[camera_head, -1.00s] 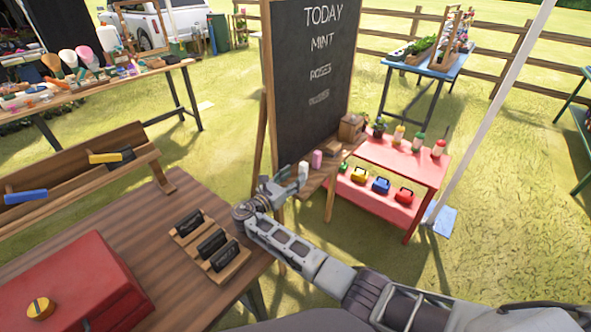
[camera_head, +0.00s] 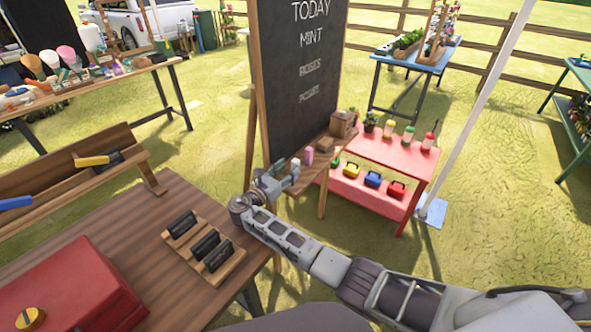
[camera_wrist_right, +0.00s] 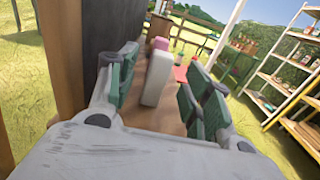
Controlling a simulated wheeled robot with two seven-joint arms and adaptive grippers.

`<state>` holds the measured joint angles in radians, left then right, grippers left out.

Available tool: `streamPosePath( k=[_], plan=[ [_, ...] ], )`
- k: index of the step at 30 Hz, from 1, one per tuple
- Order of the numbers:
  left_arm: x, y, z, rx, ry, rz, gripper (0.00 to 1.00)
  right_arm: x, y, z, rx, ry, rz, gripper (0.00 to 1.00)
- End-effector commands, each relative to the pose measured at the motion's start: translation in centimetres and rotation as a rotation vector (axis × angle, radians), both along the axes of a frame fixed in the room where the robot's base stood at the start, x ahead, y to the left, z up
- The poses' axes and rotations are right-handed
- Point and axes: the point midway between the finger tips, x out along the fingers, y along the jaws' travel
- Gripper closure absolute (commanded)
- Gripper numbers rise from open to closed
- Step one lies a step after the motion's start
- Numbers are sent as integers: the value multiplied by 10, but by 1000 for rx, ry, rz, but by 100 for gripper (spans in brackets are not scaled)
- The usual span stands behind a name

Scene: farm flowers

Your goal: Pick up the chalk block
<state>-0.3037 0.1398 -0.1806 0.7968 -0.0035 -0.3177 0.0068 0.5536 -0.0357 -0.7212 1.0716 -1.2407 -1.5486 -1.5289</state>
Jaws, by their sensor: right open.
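A white chalk block (camera_wrist_right: 157,78) stands upright on the wooden ledge of the chalkboard (camera_head: 300,75). A pink block (camera_wrist_right: 160,44) stands just behind it, and it also shows in the head view (camera_head: 308,155). My right gripper (camera_head: 281,176) is at the ledge's near end, open. In the right wrist view its green-padded fingers (camera_wrist_right: 163,92) spread left and right of the white block, with visible gaps to it. In the head view the gripper partly hides the white block. My left gripper is not in view.
The chalkboard is close beside the gripper's left finger. A wooden box (camera_head: 343,123) stands farther along the ledge. The red table (camera_head: 392,157) with bottles and small coloured boxes stands behind. A brown table (camera_head: 150,235) with a red box (camera_head: 75,285) is at left.

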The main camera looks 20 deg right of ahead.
Motion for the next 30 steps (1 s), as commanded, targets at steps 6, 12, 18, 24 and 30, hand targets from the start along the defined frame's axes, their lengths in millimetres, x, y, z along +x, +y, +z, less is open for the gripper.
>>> streamPosePath(
  k=[6, 12, 18, 24, 30],
  plan=[
    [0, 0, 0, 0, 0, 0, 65, 0, 0, 0, 1, -1, 0, 50],
    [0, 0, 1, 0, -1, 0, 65, 5, -7, 4, -1, -2, 0, 50],
    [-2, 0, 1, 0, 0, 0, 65, 17, -25, 11, -1, -2, -1, 50],
    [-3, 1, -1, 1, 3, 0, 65, 29, -38, 10, -1, -1, 0, 50],
    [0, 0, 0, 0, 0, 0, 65, 31, -41, 10, 1, -1, 1, 50]
  ],
)
